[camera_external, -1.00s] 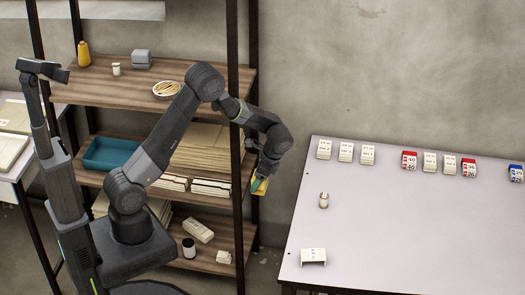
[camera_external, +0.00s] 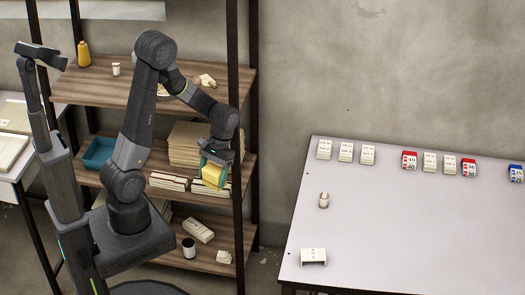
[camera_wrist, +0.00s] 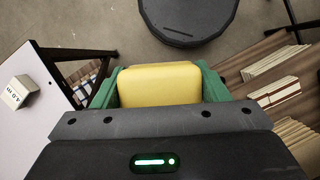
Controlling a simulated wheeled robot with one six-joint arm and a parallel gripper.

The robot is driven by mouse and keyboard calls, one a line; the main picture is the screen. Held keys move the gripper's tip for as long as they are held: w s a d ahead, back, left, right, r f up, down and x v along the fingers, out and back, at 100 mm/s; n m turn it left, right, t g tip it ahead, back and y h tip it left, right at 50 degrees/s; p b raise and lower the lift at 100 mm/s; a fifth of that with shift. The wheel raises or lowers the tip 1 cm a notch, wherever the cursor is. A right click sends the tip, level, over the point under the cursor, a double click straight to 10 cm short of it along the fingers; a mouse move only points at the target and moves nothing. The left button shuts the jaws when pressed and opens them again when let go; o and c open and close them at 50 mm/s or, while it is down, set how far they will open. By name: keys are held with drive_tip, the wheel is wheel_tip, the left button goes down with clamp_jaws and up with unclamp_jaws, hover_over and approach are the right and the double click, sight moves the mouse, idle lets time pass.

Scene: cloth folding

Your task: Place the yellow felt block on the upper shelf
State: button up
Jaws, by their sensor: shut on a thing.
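The yellow felt block (camera_external: 214,176) is held in my gripper (camera_external: 212,172), in front of the middle shelf at its right end. In the wrist view the block (camera_wrist: 160,85) sits between the green fingers of my gripper (camera_wrist: 159,88), which are shut on its sides. The upper shelf (camera_external: 112,91) is a brown wooden board above and to the left of my gripper. My arm hides part of its middle.
An orange bottle (camera_external: 83,54), a white jar (camera_external: 116,69) and beige pieces (camera_external: 205,81) stand on the upper shelf. A dark rack post (camera_external: 236,130) rises beside my gripper. The middle shelf holds a teal tray (camera_external: 98,152) and stacked boards (camera_external: 184,146). A grey table (camera_external: 400,230) is at right.

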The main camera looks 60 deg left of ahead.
drive_tip(key=s+a+r+n+t+h+p, duration=0.15)
drive_tip(key=a+r+n, duration=0.25)
drive_tip(key=a, duration=0.5)
drive_tip(key=s+a+r+n+t+h+p, duration=0.1)
drive_tip(key=s+a+r+n, duration=0.15)
drive_tip(key=a, duration=0.75)
drive_tip(key=s+a+r+n+t+p, duration=0.2)
drive_tip(key=s+a+r+n, duration=0.4)
drive_tip(key=s+a, duration=0.25)
drive_tip(key=s+a+r+n+t+p, duration=0.1)
drive_tip(key=s+a+r+n+t, duration=0.1)
drive_tip(key=s+a+r+n, duration=0.6)
drive_tip(key=w+a+r+n+t+y+b, duration=0.15)
drive_tip(key=w+a+n, duration=0.25)
drive_tip(key=w, duration=0.7)
drive_tip(key=w+a+r+n+y+p, duration=0.1)
drive_tip(key=w+a+r+n, duration=0.2)
drive_tip(key=w, duration=0.7)
drive_tip(key=w+a+n+t+y+b, duration=0.15)
drive_tip(key=w+a+n, duration=0.3)
drive_tip(key=w, duration=0.65)
drive_tip(key=shift+g, duration=0.35)
wheel_tip(320, 180, down, 9)
drive_tip(key=shift+d+f+p, duration=0.1)
drive_tip(key=shift+d+p, duration=0.05)
drive_tip(key=shift+p, duration=0.55)
